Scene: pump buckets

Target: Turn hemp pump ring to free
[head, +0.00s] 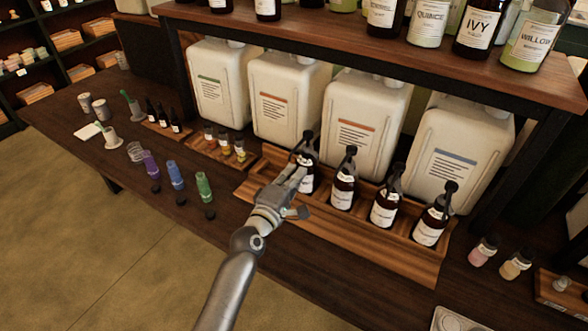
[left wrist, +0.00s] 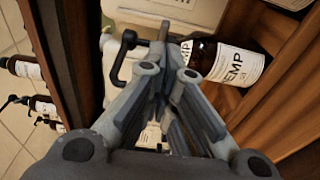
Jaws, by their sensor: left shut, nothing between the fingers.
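The hemp pump bottle, brown with a white HEMP label, shows in the left wrist view (left wrist: 228,64) and stands leftmost in the wooden tray in the head view (head: 307,182). Its black pump spout (left wrist: 122,56) sticks out past the fingers. The ring at its neck is hidden behind my fingers. My left gripper (head: 299,170) is at the bottle's neck, its fingers shut with nothing between them; in the left wrist view it fills the middle (left wrist: 166,62). Whether it touches the pump, I cannot tell. My right gripper is not in view.
Three more pump bottles (head: 343,190) stand to the right in the same wooden tray (head: 390,255). Large white jugs (head: 365,115) stand close behind. A shelf of bottles (head: 340,40) overhangs the back.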

